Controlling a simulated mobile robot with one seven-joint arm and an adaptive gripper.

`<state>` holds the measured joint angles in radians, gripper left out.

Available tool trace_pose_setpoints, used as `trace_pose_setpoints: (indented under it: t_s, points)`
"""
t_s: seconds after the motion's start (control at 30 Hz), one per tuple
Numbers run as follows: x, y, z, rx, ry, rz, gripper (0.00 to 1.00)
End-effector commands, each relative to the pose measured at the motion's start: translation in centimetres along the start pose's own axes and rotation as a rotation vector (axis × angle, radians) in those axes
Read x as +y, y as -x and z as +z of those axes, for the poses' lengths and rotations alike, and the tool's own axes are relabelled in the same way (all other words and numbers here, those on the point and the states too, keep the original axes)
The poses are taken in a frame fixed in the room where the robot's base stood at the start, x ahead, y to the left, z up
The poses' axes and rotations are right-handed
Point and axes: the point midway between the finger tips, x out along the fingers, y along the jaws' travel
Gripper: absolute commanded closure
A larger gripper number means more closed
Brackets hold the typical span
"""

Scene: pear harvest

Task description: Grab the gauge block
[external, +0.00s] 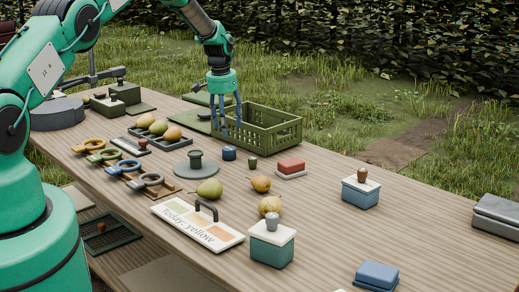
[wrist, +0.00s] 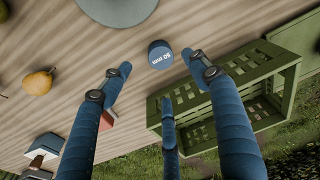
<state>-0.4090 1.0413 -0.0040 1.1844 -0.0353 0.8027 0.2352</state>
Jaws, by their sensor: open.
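The gauge block looks to be the short blue cylinder marked "50 mm" (wrist: 160,56), standing on the wooden table in the wrist view. In the external view the blue cylinder (external: 229,153) stands in front of the green crate. My gripper (external: 226,128) points down above the table near the crate's left end. In the wrist view my gripper (wrist: 157,64) has its blue fingers spread and empty. The block shows between and beyond the two upper fingertips, apart from them.
The green crate (external: 287,131) stands close beside my fingers. A round grey-green stand (external: 196,168), a small dark green cylinder (external: 252,163), a red-topped block (external: 291,167) and loose pears (external: 209,189) are nearby. A white sign (external: 197,224) lies in front. The table's right part has free room.

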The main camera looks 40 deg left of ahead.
Motion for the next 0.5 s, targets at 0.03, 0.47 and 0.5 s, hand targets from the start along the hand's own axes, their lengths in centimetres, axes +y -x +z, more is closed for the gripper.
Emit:
trace_pose_setpoints:
  t_s: [0.03,0.47,0.5]
  points:
    - [0.0,-0.9,0.1,-0.002,0.0,0.0,0.39]
    - [0.0,-5.2,-0.1,0.0,0.0,0.0,0.39]
    - [0.0,-5.3,0.0,0.0,0.0,0.0,0.39]
